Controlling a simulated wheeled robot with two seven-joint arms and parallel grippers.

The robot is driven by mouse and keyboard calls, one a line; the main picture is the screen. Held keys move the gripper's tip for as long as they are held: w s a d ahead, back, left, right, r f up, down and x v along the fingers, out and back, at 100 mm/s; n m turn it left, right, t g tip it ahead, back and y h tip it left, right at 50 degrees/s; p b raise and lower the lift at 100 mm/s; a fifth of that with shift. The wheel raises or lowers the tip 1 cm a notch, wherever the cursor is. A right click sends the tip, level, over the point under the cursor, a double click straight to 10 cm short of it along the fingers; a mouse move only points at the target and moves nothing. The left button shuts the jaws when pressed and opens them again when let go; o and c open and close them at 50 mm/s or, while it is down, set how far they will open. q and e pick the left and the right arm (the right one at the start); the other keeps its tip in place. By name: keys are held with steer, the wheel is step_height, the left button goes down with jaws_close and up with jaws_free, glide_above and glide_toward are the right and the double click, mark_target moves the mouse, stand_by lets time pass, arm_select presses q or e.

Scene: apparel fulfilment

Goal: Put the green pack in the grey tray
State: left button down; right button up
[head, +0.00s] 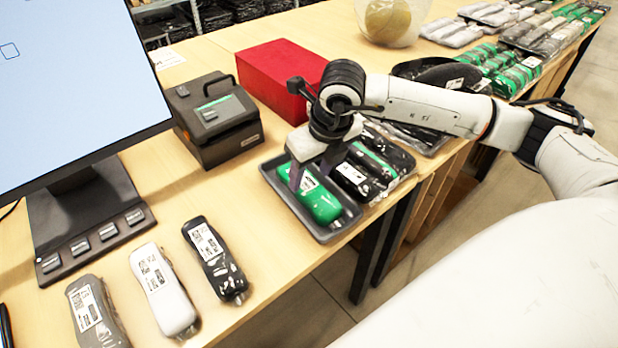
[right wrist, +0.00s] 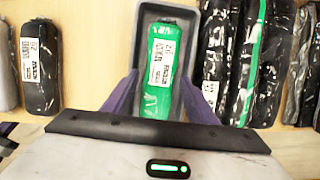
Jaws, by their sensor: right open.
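The green pack (head: 322,204) lies in the grey tray (head: 325,236) near the table's front edge, with its white label up. In the right wrist view the green pack (right wrist: 168,65) lies lengthwise inside the walls of the grey tray (right wrist: 140,60). My right gripper (head: 313,178) is over the tray with its fingers pointing down, one to each side of the pack. It is open, and its purple fingers (right wrist: 160,100) show apart at the near end of the pack.
A red box (head: 280,75) and a label printer (head: 215,120) stand behind. Black (head: 214,258), white (head: 163,290) and grey (head: 97,313) packs lie at the left, by the monitor (head: 75,80).

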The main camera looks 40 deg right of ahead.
steer(key=v, duration=0.9)
